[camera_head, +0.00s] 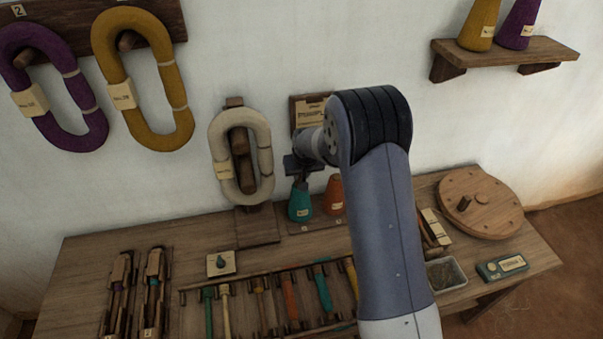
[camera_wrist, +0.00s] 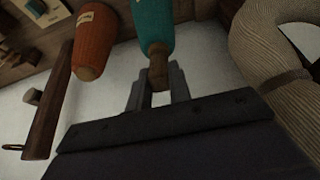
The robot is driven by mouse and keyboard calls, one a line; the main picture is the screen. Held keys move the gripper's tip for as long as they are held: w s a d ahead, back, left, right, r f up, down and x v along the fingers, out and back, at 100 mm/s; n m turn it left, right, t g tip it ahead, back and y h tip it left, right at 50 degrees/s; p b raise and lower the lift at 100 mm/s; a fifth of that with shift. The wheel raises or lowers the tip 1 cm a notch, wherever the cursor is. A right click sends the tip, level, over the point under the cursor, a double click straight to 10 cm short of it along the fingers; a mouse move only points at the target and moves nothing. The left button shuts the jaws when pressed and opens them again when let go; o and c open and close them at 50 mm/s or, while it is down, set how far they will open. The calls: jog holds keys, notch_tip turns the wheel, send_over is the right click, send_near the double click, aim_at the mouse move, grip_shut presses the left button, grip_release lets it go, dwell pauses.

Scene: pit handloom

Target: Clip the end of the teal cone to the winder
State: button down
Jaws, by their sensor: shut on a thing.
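The teal cone (camera_head: 300,207) stands upright on a board at the back of the table, against the wall. My gripper (camera_head: 300,182) is above it, pointing down. In the wrist view the teal cone (camera_wrist: 153,25) shows its narrow brown tip between my two fingers (camera_wrist: 159,82), which are shut on it. No loose yarn end can be made out. A round wooden disc (camera_head: 488,212) with a peg and a knob lies on the table at the right; I cannot tell whether it is the winder.
An orange cone (camera_head: 334,194) stands close right of the teal one. A cream skein (camera_head: 219,160) hangs at the left on a wooden post. In front lies a rack of several coloured tools (camera_head: 322,287). A metal tray (camera_head: 446,274) and a teal box (camera_head: 502,267) are at the right.

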dwell(0.3)
jog(key=shift+r+p, duration=1.2)
jog(key=shift+r, duration=1.4)
jog(key=shift+f, duration=0.15)
